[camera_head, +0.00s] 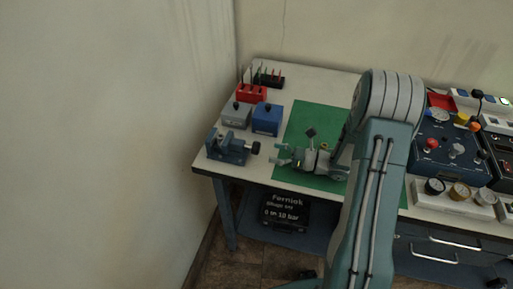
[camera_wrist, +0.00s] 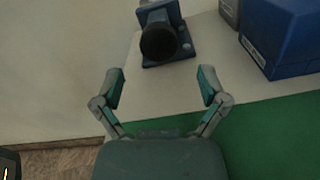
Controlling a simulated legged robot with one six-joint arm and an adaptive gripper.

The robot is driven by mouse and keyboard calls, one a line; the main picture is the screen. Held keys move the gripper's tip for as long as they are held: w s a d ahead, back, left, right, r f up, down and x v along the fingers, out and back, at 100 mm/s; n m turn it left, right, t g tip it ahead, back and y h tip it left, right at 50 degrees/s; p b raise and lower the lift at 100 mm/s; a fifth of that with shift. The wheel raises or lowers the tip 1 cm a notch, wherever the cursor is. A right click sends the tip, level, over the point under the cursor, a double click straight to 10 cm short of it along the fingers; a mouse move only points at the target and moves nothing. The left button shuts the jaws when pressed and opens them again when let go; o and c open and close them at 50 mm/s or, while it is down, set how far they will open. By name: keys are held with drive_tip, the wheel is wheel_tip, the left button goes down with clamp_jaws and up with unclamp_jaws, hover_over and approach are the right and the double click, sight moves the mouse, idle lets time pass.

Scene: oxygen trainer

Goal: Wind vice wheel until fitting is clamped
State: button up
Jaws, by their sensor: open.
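The blue vice (camera_head: 226,150) sits at the table's left front corner. Its round black wheel (camera_head: 254,148) faces right, toward my gripper (camera_head: 278,155). My gripper is open and empty over the left edge of the green mat, a short gap from the wheel. In the wrist view, the black wheel (camera_wrist: 158,43) lies ahead, between and beyond the two spread fingertips (camera_wrist: 162,82), and is not touched. Part of the blue vice (camera_wrist: 181,47) shows behind it. I cannot make out the fitting; the jaws are small in the head view and mostly outside the wrist view.
A grey box (camera_head: 236,115) and a blue box (camera_head: 267,119) stand just behind the vice. A red rack (camera_head: 251,93) is farther back. The green mat (camera_head: 302,119) lies under my arm. Gauges (camera_head: 459,191) and a control panel (camera_head: 449,151) are on the right. A wall borders the left.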

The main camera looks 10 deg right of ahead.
sight(259, 149)
drive_tip(key=x, duration=0.6)
drive_tip(key=shift+d, duration=0.1)
drive_tip(key=c, duration=1.1)
